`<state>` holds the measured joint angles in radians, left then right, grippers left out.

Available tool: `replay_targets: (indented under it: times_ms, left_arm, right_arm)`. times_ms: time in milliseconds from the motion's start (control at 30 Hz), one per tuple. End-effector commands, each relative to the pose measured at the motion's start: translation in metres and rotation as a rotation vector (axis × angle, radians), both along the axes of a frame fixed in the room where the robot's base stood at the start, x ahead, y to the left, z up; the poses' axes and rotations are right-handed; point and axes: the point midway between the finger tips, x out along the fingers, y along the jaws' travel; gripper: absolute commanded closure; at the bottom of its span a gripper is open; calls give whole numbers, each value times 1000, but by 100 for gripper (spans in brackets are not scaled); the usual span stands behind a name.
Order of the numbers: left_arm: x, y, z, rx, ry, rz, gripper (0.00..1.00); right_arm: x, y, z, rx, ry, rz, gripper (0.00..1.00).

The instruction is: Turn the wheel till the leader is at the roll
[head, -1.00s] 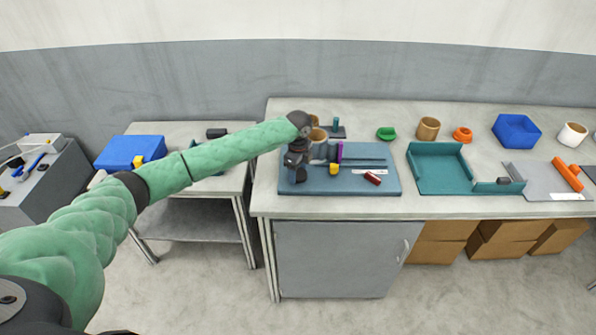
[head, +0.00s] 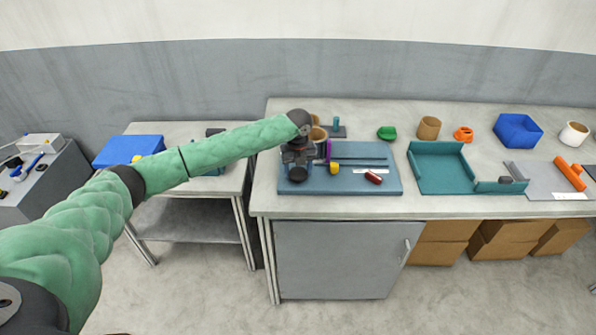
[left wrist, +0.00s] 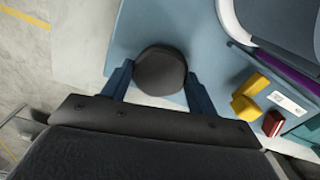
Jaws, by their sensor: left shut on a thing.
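My left gripper (head: 298,158) is over the left part of a blue board (head: 350,187) on the bench. In the left wrist view its two dark blue fingers (left wrist: 159,82) are on either side of a dark round knob (left wrist: 160,70), shut on it. The knob also shows in the head view (head: 299,175). The wheel under my arm is mostly hidden. A purple strip (head: 329,150) stands just right of the gripper, and shows in the left wrist view too (left wrist: 285,70). A tan roll (head: 319,134) is partly hidden behind my arm. My right gripper is out of view.
On the board, a yellow block (head: 334,168), a white label (head: 362,171) and a red block (head: 373,178) lie right of the gripper. A teal tray (head: 440,187) stands further right. Cups and a blue bin (head: 517,130) are behind.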

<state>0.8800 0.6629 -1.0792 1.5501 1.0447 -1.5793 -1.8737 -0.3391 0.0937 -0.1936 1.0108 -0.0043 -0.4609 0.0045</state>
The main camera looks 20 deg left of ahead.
Motion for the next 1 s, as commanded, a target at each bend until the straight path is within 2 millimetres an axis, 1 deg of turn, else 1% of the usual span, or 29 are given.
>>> replay_targets:
  times_ms: [33, 300, 767, 800, 867, 900, 1000]
  left_arm:
    - [2, 1, 3, 1, -5, -18, 64]
    - [2, 1, 3, 0, -6, -88, 64]
    - [2, 1, 4, 0, -6, -98, 64]
    - [2, 1, 3, 0, -6, -98, 36]
    - [2, 1, 3, -1, -5, -98, 24]
    - [2, 1, 3, 0, -4, -98, 20]
    - [1, 1, 2, 0, -4, -99, 20]
  right_arm:
    - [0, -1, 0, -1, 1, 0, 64]
    - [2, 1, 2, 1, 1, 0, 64]
    - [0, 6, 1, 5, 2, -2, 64]
    - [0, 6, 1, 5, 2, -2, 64]
    - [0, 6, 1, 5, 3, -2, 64]
    - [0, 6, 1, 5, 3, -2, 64]
    - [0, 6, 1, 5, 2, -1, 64]
